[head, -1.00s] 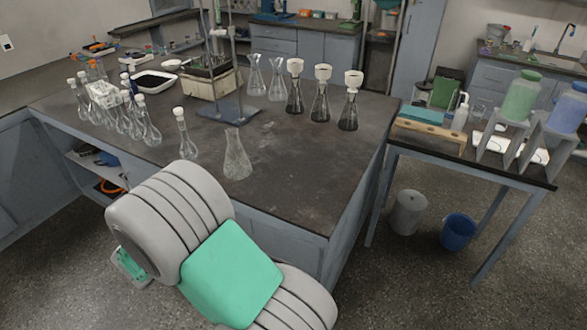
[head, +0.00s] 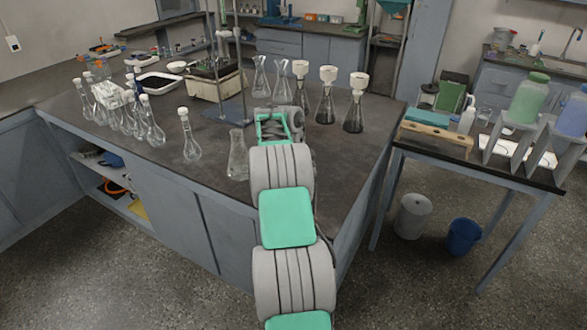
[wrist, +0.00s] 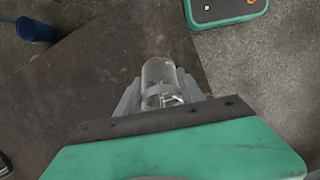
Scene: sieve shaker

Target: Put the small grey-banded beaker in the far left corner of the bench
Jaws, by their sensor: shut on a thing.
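The small beaker (wrist: 158,75) is clear glass with a grey band and shows in the wrist view between my gripper's fingers. My gripper (wrist: 160,92) is shut on it, with the dark bench top below. In the head view my arm reaches over the front of the bench (head: 340,170); my gripper and the beaker cannot be made out there. The left part of the bench holds several stoppered flasks (head: 153,132) standing close together, with a black tray (head: 160,81) behind them.
A clear conical flask (head: 237,158) stands just left of my arm, and a stoppered flask (head: 189,140) farther left. A stand with a grey base (head: 228,116) is behind them. Dark flasks with white tops (head: 354,112) stand to the right. The bench's front right is clear.

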